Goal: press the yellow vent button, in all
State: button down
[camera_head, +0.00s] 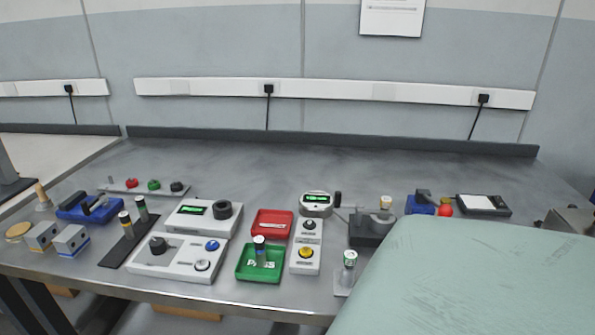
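The yellow vent button (306,252) is a round yellow cap on the front part of a narrow light-grey box (297,263). The box lies on the grey workbench, right of the green tray, and a dark knob or button (309,225) sits behind the yellow one on it. Nothing covers the yellow button. Whether it is pressed in cannot be told at this size. My gripper is not in view.
A green tray (243,273) holding a small cylinder and a red tray (260,227) stand left of the box. A round gauge (316,200) is behind it. A small stand (345,280) and a large pale-green surface (470,285) are to the right. The bench's back is clear.

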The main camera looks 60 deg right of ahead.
aim_at(306, 251)
jog(key=z, duration=1.65)
